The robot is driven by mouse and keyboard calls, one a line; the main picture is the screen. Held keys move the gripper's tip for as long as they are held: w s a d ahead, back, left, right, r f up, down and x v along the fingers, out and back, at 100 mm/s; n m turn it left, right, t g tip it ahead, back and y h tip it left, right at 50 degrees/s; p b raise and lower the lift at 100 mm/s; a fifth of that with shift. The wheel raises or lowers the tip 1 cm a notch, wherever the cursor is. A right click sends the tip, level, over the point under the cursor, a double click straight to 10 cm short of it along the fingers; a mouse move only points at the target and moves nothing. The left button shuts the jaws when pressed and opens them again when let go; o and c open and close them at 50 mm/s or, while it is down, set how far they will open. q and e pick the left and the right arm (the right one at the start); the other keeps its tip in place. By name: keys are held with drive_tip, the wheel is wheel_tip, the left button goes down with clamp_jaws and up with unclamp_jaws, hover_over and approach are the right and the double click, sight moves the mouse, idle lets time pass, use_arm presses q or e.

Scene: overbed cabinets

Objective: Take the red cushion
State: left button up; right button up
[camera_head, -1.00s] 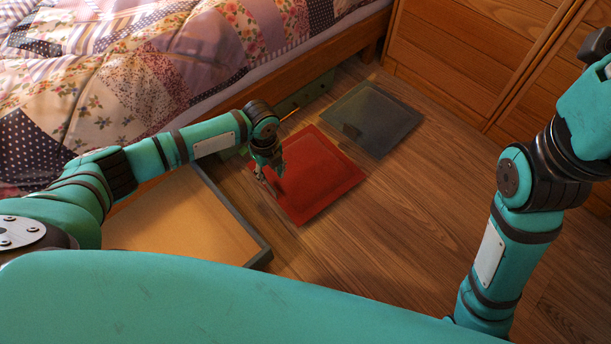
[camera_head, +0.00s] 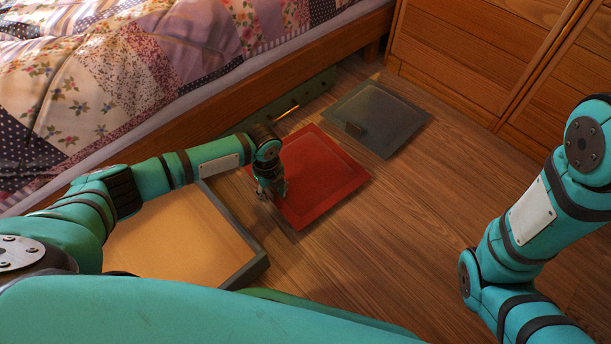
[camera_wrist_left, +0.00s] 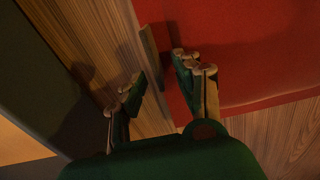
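My left gripper (camera_head: 270,190) points down at the cushion's left edge. In the left wrist view the cushion (camera_wrist_left: 250,45) fills the upper right. There my left gripper (camera_wrist_left: 158,88) has its two fingers apart, one over the cushion's edge and one over the bare floor. Nothing is held between them. Whether the fingers touch the cushion cannot be told. Only my right arm shows at the right; its gripper is out of view.
A grey-green square panel (camera_head: 392,125) with a small handle lies beyond the cushion. An open shallow drawer (camera_head: 247,268) sits left of the cushion, close to my left arm. The bed frame (camera_head: 230,103) and wooden cabinets (camera_head: 455,50) bound the back. Floor to the right is clear.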

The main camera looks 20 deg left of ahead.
use_arm(q)
drive_tip(key=shift+c, duration=0.2)
clamp_jaws()
drive_tip(key=shift+r, duration=0.1)
